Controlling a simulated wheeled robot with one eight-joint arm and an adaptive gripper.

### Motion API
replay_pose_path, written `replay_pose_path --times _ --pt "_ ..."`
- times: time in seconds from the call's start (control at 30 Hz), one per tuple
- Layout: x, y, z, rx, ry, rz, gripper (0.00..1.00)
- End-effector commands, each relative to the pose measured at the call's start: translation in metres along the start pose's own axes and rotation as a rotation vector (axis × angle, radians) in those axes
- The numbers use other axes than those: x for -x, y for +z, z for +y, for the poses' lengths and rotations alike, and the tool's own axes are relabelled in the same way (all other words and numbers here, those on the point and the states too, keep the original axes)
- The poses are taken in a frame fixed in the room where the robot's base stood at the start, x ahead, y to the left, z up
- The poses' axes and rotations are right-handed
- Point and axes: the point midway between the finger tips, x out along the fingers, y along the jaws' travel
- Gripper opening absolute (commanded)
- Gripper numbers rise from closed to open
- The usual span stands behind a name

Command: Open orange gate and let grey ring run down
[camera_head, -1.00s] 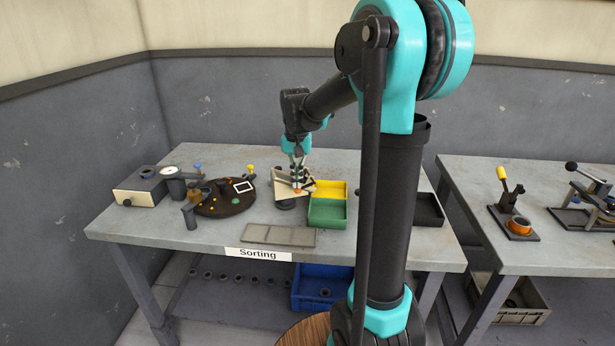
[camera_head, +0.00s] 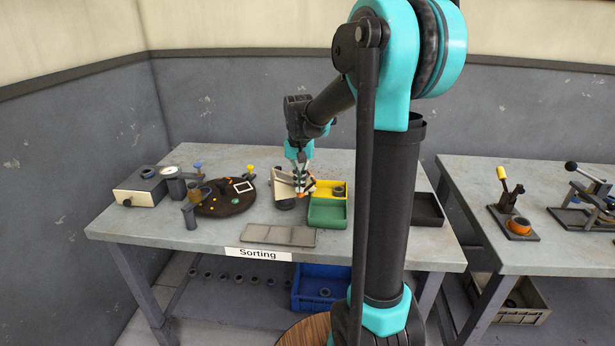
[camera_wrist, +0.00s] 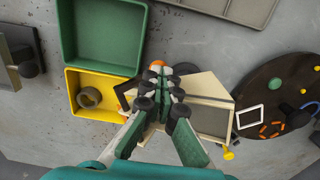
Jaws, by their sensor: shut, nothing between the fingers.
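The grey ring (camera_wrist: 89,97) lies in the yellow bin (camera_wrist: 110,112) in the wrist view, near one side of it. In the head view the ring (camera_head: 338,191) also shows inside the yellow bin (camera_head: 326,183). An orange knob, which looks like part of the orange gate (camera_wrist: 157,66), shows just beyond my fingertips. My gripper (camera_wrist: 160,88) is shut and empty, over the edge of the cream chute (camera_wrist: 205,90). In the head view my gripper (camera_head: 300,188) is at the chute's lower end. Much of the gate is hidden behind my fingers.
A green bin (camera_head: 328,212) stands in front of the yellow one. A dark round board (camera_head: 226,205) with coloured pieces lies to the left. A grey divided tray (camera_head: 279,235) lies at the table's front. A black tray (camera_head: 428,209) is at the right.

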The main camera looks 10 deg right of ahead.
Motion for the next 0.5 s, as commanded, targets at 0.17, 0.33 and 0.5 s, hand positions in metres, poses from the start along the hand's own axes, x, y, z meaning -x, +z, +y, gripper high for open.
replay_pose_path --times 0.17,0.33,0.5 --pt "0.000 0.000 0.000 0.000 0.001 0.001 0.00" --pt "0.005 0.000 -0.001 0.000 0.001 0.001 0.00" --pt "0.018 0.002 -0.005 0.000 0.001 0.001 0.00"
